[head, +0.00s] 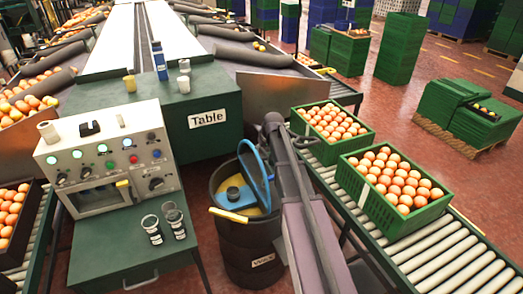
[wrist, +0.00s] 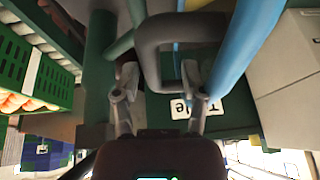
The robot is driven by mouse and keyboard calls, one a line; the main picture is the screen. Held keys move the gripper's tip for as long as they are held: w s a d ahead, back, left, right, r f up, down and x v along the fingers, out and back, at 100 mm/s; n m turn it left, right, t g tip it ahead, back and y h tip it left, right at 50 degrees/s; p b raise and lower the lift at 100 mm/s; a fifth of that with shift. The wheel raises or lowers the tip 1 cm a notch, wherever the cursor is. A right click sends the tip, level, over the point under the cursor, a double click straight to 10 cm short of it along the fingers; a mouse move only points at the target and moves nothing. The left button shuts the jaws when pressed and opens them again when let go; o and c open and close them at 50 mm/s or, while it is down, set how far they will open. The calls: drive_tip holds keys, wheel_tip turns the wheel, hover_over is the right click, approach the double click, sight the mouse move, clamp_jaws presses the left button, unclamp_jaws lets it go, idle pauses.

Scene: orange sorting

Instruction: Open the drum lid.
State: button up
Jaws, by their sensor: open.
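The dark drum (head: 240,262) stands in front of the table, with a label on its front. Its blue lid (head: 256,172) is tilted steeply up, and yellow contents show inside the drum. In the wrist view a blue curved rim (wrist: 243,45) runs along the upper right. A dark loop-shaped handle (wrist: 155,45) reaches down between the fingers of my gripper (wrist: 160,75). The fingers are apart, and I cannot tell whether they touch the handle. In the head view my arm covers the right side of the drum and lid, and the fingertips are not clear.
The green table (head: 205,85) with its sign is behind the drum. A control box (head: 110,160) stands on a green stand to the left. Green crates of oranges (head: 385,218) sit on the roller conveyor (head: 430,255) close to the right of my arm.

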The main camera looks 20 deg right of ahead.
drive_tip(key=d+p+v, duration=0.2)
drive_tip(key=p+v, duration=1.1)
drive_tip(key=v, duration=0.1)
drive_tip(key=shift+d+r, duration=0.2)
drive_tip(key=shift+d, duration=0.15)
idle(1.4)
drive_tip(key=shift+s, duration=0.15)
idle(0.5)
drive_tip(key=s+a+g, duration=0.2)
drive_tip(key=s+a, duration=0.6)
drive_tip(key=s, duration=0.4)
drive_tip(key=s+a+f+m+g+h, duration=0.1)
drive_tip(key=s+a+g, duration=0.1)
drive_tip(key=s+a, duration=0.6)
drive_tip(key=s, duration=0.4)
drive_tip(key=shift+s+f, duration=0.2)
drive_tip(key=shift+f, duration=0.05)
